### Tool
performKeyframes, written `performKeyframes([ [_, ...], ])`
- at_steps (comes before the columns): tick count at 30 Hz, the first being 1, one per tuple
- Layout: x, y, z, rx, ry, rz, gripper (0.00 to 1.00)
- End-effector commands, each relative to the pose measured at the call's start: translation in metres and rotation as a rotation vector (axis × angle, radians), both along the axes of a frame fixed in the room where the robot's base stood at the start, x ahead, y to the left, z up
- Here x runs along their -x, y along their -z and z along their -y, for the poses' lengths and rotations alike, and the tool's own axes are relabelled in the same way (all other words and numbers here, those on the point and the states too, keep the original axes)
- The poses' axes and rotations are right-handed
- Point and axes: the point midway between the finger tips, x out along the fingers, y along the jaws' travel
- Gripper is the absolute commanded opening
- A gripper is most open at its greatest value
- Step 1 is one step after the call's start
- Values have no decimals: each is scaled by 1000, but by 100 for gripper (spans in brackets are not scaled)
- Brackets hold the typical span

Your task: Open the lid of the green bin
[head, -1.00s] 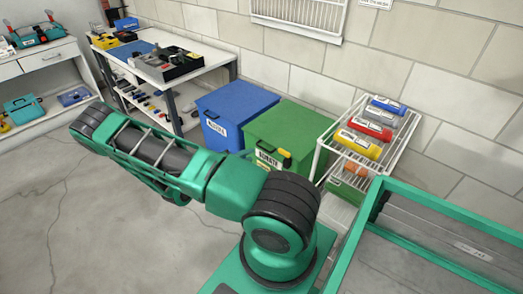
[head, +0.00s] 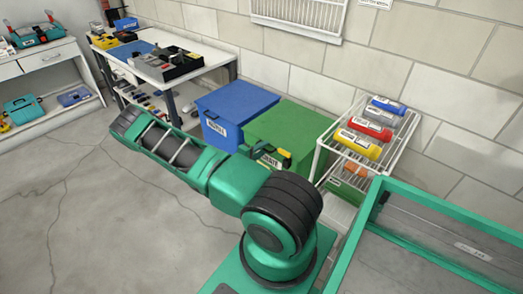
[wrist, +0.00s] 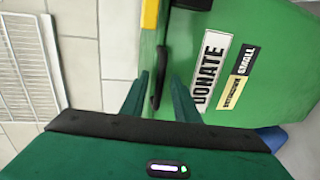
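The green bin (head: 288,133) stands against the wall, between a blue bin and a wire rack in the head view. Its lid looks shut. The wrist view shows the green bin (wrist: 255,85) close up and turned sideways, with a white DONATE label and a dark handle-like part (wrist: 158,78) along its edge. My gripper (wrist: 162,85) is open, its two green fingers apart. The dark part shows between the fingers; I cannot tell whether they touch it. In the head view my arm hides part of the bin's front.
The blue bin (head: 235,107) is close on the left. The wire rack (head: 318,160) with several coloured bottles stands close on the right. A green-framed tray (head: 355,235) is at the front right. A workbench (head: 205,62) stands at the back left. Floor at the left is clear.

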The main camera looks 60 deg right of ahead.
Motion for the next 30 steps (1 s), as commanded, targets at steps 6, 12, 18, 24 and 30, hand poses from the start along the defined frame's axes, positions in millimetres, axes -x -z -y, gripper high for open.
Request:
performKeyframes([
  [6, 0, 1, 3, 0, -1, 0, 28],
  [12, 0, 1, 3, 0, 0, 0, 9],
  [18, 0, 3, 2, -5, 0, 1, 0],
  [24, 1, 0, 2, -18, 1, 3, 0],
  [30, 2, -7, 3, -32, 4, 5, 0],
])
